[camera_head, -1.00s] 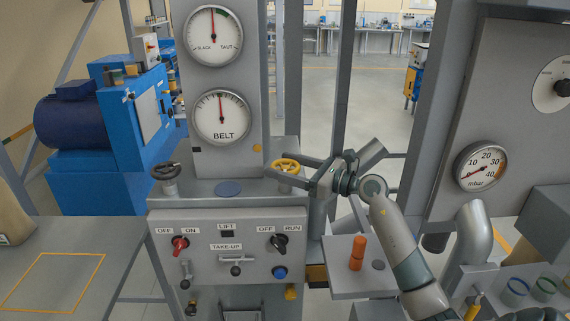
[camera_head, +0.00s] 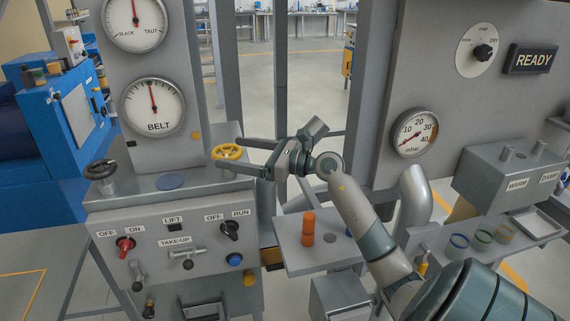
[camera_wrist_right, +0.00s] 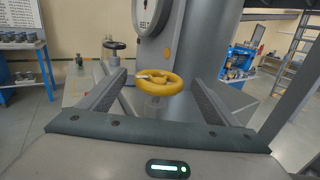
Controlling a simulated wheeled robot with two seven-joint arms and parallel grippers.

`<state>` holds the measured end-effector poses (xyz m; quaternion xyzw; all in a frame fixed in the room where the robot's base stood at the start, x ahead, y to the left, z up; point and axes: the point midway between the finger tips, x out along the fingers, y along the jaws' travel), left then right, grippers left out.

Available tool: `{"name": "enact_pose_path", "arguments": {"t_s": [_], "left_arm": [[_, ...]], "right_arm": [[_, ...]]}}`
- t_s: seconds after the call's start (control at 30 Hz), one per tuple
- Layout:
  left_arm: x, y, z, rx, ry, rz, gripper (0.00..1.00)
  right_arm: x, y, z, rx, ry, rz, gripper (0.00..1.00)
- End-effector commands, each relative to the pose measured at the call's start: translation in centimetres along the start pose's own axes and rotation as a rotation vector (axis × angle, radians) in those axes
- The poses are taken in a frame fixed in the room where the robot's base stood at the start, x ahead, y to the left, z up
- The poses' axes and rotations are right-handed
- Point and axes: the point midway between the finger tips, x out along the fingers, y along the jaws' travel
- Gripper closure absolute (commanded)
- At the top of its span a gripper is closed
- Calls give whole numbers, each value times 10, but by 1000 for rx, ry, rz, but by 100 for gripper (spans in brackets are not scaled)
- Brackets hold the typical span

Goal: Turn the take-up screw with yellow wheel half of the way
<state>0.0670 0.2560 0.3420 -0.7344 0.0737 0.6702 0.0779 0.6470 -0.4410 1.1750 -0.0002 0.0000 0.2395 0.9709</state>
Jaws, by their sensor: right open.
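The yellow wheel (camera_head: 227,152) of the take-up screw sits on the right end of the grey cabinet top. It also shows in the right wrist view (camera_wrist_right: 159,90), between and just beyond the two fingers. My right gripper (camera_head: 232,156) is open, its fingers pointing left at the wheel, one on the far side and one on the near side. I see no clear contact with the rim. The wheel's stem below is mostly hidden in the head view. My left gripper is not in view.
A dark handwheel (camera_head: 100,170) stands at the cabinet's left end. The BELT gauge (camera_head: 153,106) is behind. The switch panel (camera_head: 178,245) is below, with a TAKE-UP label. An orange cylinder (camera_head: 308,229) stands on a small shelf right of the panel.

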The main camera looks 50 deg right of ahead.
Motion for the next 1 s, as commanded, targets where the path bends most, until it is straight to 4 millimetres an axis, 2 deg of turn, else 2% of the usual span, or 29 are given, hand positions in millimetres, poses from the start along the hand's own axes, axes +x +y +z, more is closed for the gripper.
{"name": "enact_pose_path", "arguments": {"t_s": [0.03, 0.43, 0.53, 0.7, 0.8, 1.0], "left_arm": [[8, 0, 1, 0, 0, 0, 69], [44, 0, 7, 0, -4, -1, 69], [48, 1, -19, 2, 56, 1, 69], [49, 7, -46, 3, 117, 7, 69], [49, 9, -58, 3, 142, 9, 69], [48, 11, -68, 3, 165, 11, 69]], "right_arm": [[-9, 0, -5, -2, 2, 0, 16], [-90, 0, -7, 0, 3, 0, 16], [-110, 0, -6, 0, 4, 0, 16], [-128, 0, -3, 2, 1, 0, 16], [-135, 0, -3, 2, 2, 1, 16], [-141, 0, -1, 1, 1, 1, 16]]}}
